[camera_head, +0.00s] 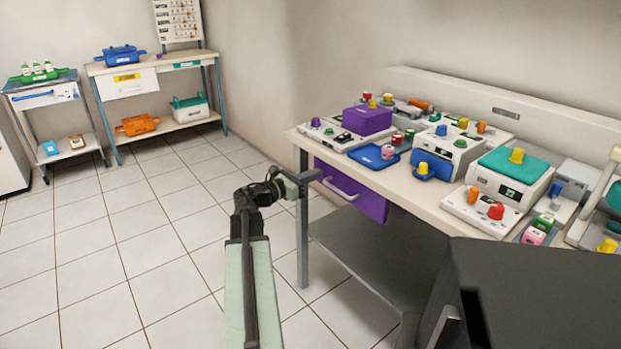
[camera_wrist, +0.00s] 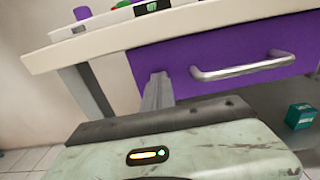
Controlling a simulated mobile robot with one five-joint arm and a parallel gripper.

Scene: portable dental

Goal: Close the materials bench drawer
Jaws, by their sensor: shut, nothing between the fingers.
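The materials bench drawer has a purple front (camera_head: 372,204) with a silver bar handle (camera_head: 341,190), under the bench top at its left end. In the wrist view, the purple front (camera_wrist: 215,62) fills the middle and right, with its handle (camera_wrist: 243,70) to the right of my fingers. The front sits below the bench top edge, close to flush; I cannot tell whether a small gap remains. My gripper (camera_head: 312,176) is shut and empty, at the left end of the drawer front. In the wrist view, its fingers (camera_wrist: 157,88) overlap the front's lower left; contact is unclear.
The bench top (camera_head: 437,204) carries a purple box (camera_head: 367,120), a blue tray (camera_head: 376,157) and several devices. A grey lower shelf (camera_head: 375,255) is below. A teal box (camera_wrist: 300,116) shows at right in the wrist view. The tiled floor (camera_head: 150,240) at left is clear.

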